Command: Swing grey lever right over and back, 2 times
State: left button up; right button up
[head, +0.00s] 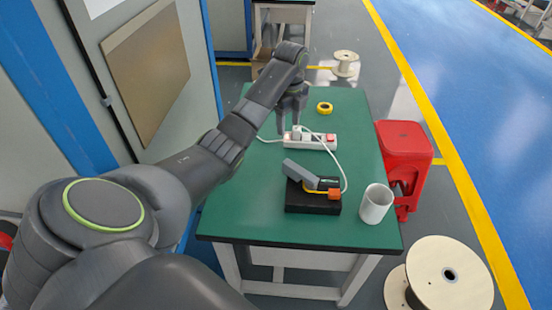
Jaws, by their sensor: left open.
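The grey lever (300,174) sits on a black base block (312,205) near the front of the green table. It slants, with its free end raised toward the left. My left gripper (289,126) is open and empty, pointing down near the left part of the white power strip, behind and apart from the lever. Whether it touches the strip I cannot tell. My right gripper is not in view.
A white cup (376,204) stands right of the base. A yellow tape roll (324,108) lies behind the strip. A red stool (404,145) stands beside the table. The table's left front (245,205) is clear.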

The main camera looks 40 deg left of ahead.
pick_arm(q)
notch_tip(320, 180, down, 3)
jog(key=b, duration=0.8)
send_over(288, 162)
notch_tip(288, 162, down, 6)
jog(key=shift+f, duration=0.1)
notch_tip(288, 162, down, 8)
jog(key=shift+f+p, duration=0.25)
jog(key=shift+p, duration=0.1)
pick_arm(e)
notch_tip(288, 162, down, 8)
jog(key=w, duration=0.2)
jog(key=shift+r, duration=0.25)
pick_arm(q)
grip_shut()
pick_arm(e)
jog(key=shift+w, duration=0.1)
